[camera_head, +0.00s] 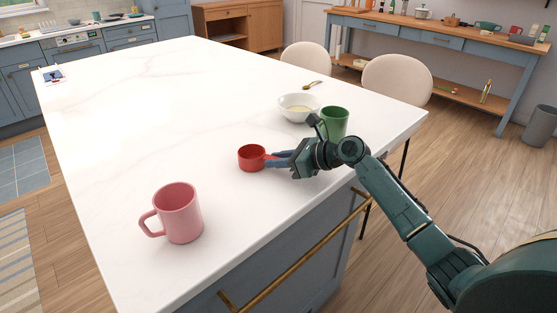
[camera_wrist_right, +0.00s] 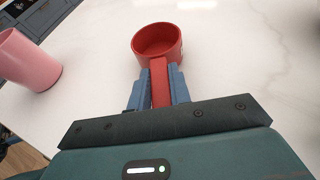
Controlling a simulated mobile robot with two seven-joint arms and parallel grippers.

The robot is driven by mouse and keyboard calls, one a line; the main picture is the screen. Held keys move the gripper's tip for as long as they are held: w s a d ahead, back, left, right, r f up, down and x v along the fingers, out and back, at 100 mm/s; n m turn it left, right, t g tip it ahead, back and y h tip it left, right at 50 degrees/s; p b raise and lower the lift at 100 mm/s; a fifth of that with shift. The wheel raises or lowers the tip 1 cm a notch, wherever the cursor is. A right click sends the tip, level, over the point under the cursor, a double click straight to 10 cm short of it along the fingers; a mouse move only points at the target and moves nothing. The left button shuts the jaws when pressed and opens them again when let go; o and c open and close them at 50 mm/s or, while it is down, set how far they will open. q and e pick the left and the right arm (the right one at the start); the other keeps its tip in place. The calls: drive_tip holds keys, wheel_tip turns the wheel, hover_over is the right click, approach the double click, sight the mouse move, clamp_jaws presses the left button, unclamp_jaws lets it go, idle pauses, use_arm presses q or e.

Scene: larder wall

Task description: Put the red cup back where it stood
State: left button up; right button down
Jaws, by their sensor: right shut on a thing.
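The red cup (camera_head: 251,158) is at the middle of the white island top in the head view, upright and empty inside. My right gripper (camera_head: 270,160) reaches it from the right and is shut on its handle. In the right wrist view the cup (camera_wrist_right: 158,43) is at the top centre, with its handle between the two blue fingers of my right gripper (camera_wrist_right: 159,80). I cannot tell whether the cup's base touches the counter. My left gripper is not in view.
A pink mug (camera_head: 178,213) stands on the island (camera_head: 130,110) at the front left. A green mug (camera_head: 335,121) and a white bowl (camera_head: 298,107) stand close behind my right gripper, with a spoon (camera_head: 312,84) beyond. The counter left of the cup is clear.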

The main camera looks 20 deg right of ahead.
drive_tip(key=c, duration=1.3)
unclamp_jaws()
drive_tip(key=v, duration=1.2)
drive_tip(key=shift+r, duration=0.1)
drive_tip(key=shift+d, duration=0.1)
